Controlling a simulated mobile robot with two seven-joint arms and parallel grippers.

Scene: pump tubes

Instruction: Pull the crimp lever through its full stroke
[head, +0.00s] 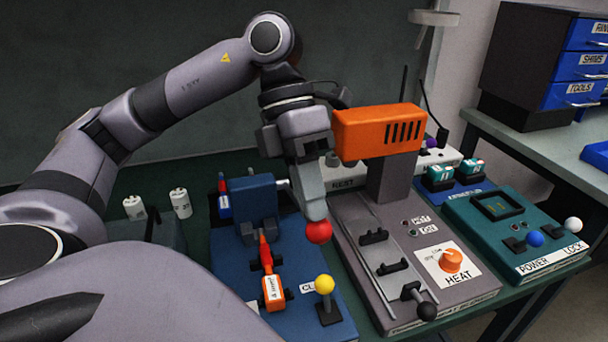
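A blue crimp press (255,205) stands on a blue base, with a pale lever stub showing at its right side. A red ball knob (319,232), apparently the crimp lever's end, is right at the fingertips of my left gripper (314,212). The gripper points down and hides most of the lever; one finger overlaps the knob's top. The far finger is hidden, so I cannot tell whether it grips the knob. A red and orange tube assembly (269,270) lies in line in front of the press. My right gripper is not in view.
A yellow-knobbed clamp lever (325,286) stands close in front of the red knob. The grey heat station (400,235) with its orange heater head (379,131) is just right of my gripper. A teal power box (515,225) is farther right. White fittings (181,203) stand left.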

